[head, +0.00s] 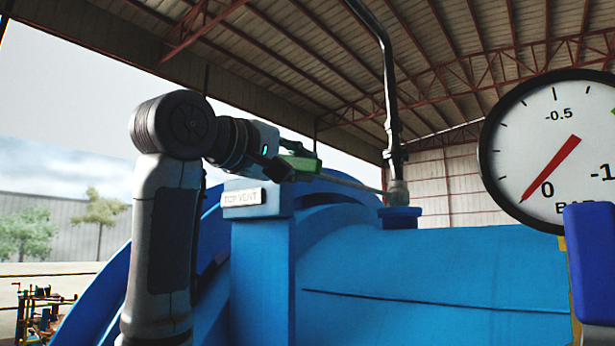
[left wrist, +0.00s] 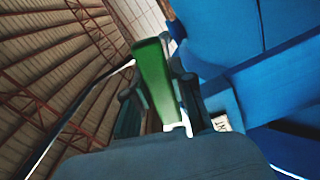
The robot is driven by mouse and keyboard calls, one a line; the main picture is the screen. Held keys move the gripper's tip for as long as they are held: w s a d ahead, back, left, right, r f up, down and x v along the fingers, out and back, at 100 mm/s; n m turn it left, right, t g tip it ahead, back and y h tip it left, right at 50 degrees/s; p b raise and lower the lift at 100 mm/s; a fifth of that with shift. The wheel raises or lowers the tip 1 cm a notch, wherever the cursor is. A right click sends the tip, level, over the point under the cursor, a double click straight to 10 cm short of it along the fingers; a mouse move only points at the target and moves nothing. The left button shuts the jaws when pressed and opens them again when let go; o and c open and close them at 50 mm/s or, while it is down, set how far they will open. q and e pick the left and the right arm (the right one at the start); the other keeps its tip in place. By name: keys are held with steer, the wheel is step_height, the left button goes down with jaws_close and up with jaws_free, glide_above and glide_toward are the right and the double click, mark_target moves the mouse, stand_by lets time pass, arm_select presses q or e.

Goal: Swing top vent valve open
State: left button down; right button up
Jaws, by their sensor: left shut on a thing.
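The green handle of the top vent valve (head: 301,163) shows above the blue post that bears the white "TOP VENT" label (head: 242,197). My left gripper (head: 281,168) comes in from the left and is shut on this handle. In the left wrist view the green handle (left wrist: 155,78) stands between the two dark fingers of my left gripper (left wrist: 160,100). The valve body below the handle is mostly hidden by the gripper. My right gripper is in neither view.
The blue autoclave vessel (head: 430,270) fills the lower middle. A dark vertical pipe (head: 391,100) rises behind the valve. A large pressure gauge (head: 545,140) stands at the right, with a blue block (head: 592,250) below it. Open air lies above the handle.

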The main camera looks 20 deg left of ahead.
arm_select(q)
steer(key=w+a+f+m+b, duration=0.3)
steer(key=a+f+m, duration=0.5)
steer(key=m, duration=0.7)
steer(key=shift+w+a, duration=0.3)
steer(key=shift+a, duration=0.65)
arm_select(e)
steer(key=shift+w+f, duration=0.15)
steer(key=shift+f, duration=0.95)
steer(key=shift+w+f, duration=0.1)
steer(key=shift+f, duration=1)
arm_select(q)
steer(key=c, duration=1)
jaws_free()
steer(key=shift+s+a, duration=0.15)
steer(key=shift+o, duration=0.2)
